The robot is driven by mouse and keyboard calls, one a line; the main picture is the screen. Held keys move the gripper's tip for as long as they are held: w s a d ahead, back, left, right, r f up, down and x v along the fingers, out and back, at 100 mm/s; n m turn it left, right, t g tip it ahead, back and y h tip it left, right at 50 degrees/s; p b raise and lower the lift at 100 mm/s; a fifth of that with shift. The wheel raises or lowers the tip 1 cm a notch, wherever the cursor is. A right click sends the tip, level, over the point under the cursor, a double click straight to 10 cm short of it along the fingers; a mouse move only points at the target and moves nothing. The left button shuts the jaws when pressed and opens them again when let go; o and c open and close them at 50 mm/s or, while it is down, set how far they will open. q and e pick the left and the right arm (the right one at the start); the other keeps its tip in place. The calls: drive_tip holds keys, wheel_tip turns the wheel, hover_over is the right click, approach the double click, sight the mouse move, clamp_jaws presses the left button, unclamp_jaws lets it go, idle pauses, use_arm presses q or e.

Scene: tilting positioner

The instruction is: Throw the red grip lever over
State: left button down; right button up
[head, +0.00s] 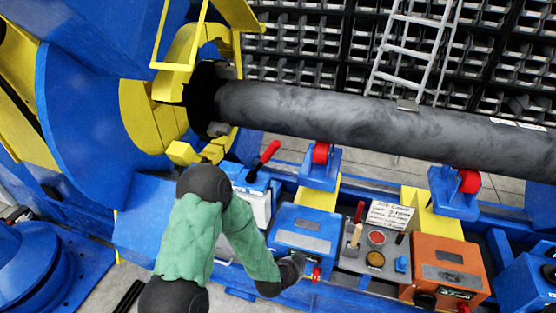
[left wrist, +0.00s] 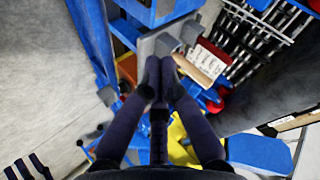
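A lever with a long red grip (head: 265,155) leans up and right from a white and blue box below the dark pipe. A smaller red-handled lever (head: 359,213) with a tan lower part stands on the grey control panel (head: 348,259). My left gripper (head: 291,268) is low at the panel's left edge, in front of the blue box, apart from both red grips. In the left wrist view its dark fingers (left wrist: 163,68) come together at the tips, with nothing visible held between them. The panel (left wrist: 152,45) lies just beyond the tips. My right gripper is not seen.
A blue box (head: 305,232) stands left of the panel and an orange box (head: 447,265) right of it. A label card (head: 390,215) stands behind the panel. The large dark pipe (head: 370,118) crosses above, over red rollers (head: 321,153).

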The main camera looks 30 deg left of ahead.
sight(265, 159)
use_arm(q)
drive_tip(key=w+a+r+m+t+y+p, duration=0.2)
drive_tip(key=a+r+m+t+y, duration=0.1)
drive_tip(key=r, duration=0.9)
drive_tip(key=w+a+r+m+t+y+p, duration=0.2)
drive_tip(key=a+r+m+t, duration=0.3)
drive_tip(key=r, duration=0.8)
drive_tip(key=a+m, duration=0.3)
drive_tip(key=shift+m+y, duration=0.3)
drive_tip(key=shift+y, duration=0.1)
drive_tip(key=shift+w, duration=0.15)
drive_tip(key=w+a+r, duration=0.2)
drive_tip(key=w+a, duration=0.4)
drive_tip(key=w, duration=0.3)
drive_tip(key=shift+w+a+b, duration=0.15)
drive_tip(key=shift+w+b, duration=0.15)
drive_tip(key=shift+b, duration=0.15)
drive_tip(key=shift+r, duration=0.1)
